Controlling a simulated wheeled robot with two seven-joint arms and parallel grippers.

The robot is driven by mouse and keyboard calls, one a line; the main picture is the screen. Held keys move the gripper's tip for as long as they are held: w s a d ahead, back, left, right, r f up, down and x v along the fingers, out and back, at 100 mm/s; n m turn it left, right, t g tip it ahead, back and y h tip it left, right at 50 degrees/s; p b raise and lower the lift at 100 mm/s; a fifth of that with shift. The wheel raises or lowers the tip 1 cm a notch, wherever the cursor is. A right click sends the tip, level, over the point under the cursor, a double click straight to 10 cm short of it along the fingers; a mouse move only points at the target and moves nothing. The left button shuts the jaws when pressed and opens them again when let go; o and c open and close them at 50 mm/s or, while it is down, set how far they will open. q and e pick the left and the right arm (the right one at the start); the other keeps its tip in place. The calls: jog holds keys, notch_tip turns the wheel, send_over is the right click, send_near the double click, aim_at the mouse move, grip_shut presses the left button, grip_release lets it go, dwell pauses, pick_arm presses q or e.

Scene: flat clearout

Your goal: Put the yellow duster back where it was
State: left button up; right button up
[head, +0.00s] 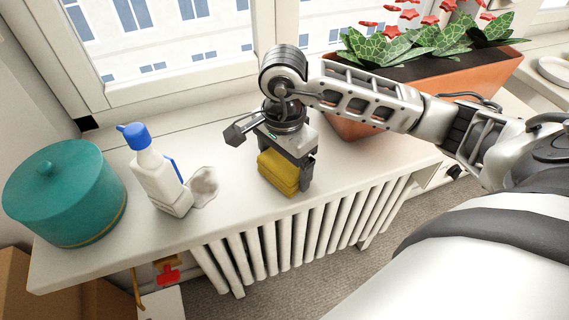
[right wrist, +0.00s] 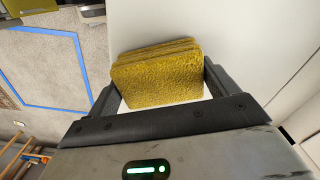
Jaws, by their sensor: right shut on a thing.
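The yellow duster (head: 279,174) is a folded yellow cloth at the windowsill (head: 232,205), right of the middle of its clear stretch. My right gripper (head: 286,178) points down over it and is shut on it. In the right wrist view the duster (right wrist: 157,75) sits between the two fingers of the gripper (right wrist: 160,95), with pale sill surface behind it. I cannot tell whether the duster touches the sill or hangs just above it. My left gripper is in neither view.
A terracotta planter (head: 450,75) stands right behind my right arm. A radiator (head: 300,230) is below the sill's front edge.

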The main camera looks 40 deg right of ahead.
aim_at(284, 162)
jog(key=shift+r, duration=0.1)
jog(key=o, duration=0.5)
jog(key=shift+f, duration=0.25)
jog(key=shift+c, duration=0.2)
jog(key=shift+o, duration=1.2)
jog(key=shift+r, duration=0.25)
notch_tip(284, 162, up, 12)
